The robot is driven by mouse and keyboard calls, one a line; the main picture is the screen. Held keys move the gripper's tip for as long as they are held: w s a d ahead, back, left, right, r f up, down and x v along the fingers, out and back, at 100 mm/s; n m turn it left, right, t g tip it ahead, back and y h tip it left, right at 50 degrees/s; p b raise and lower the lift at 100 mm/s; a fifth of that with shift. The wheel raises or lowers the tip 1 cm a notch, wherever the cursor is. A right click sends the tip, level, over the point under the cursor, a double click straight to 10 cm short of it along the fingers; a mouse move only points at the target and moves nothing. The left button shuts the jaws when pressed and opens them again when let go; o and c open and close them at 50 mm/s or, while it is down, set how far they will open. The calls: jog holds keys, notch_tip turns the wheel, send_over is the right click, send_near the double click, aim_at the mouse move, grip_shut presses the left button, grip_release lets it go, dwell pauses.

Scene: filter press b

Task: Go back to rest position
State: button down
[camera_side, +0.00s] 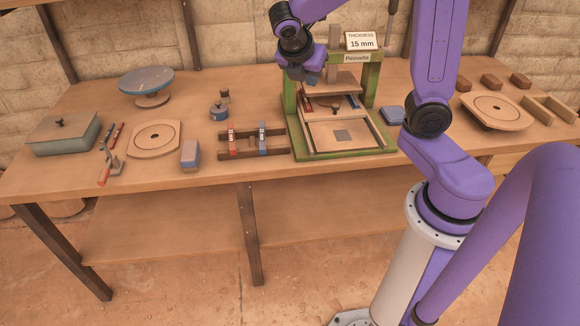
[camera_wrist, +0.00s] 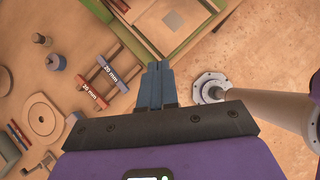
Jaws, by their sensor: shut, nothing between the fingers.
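My gripper (camera_side: 308,76) is raised in front of the green press frame (camera_side: 289,110), near its upper left side in the side view. In the wrist view my gripper (camera_wrist: 157,68) shows its two dark fingers together, with nothing between them. The press stands on the wooden table (camera_side: 225,175), with a sign reading "THICKNESS 15 mm" (camera_side: 362,40) on top. A small grey square (camera_side: 342,136) lies on its front board.
Left of the press, a wooden rack (camera_side: 252,155) holds a red and a blue bar marked 20 mm. A grey-blue block (camera_side: 190,154), round wooden plate (camera_side: 155,139), lidded box (camera_side: 64,134) and turntable (camera_side: 147,82) stand further left. Another plate (camera_side: 497,110) and brown blocks are at right.

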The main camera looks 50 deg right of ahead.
jog(key=s+a+f+m+y, duration=0.1)
jog(key=s+a+m+y, duration=0.1)
jog(key=s+a, duration=0.2)
jog(key=s+a+f+m+y, duration=0.1)
jog(key=s+a+m+y, duration=0.2)
jog(key=s, duration=0.7)
jog(key=s+a+f+m+g+y, duration=0.1)
jog(key=s+a+f+m+y, duration=0.1)
jog(key=s+a, duration=0.3)
jog(key=shift+s+a+m+y, duration=0.15)
jog(key=shift+s+m+y, duration=0.15)
jog(key=shift+s, duration=0.8)
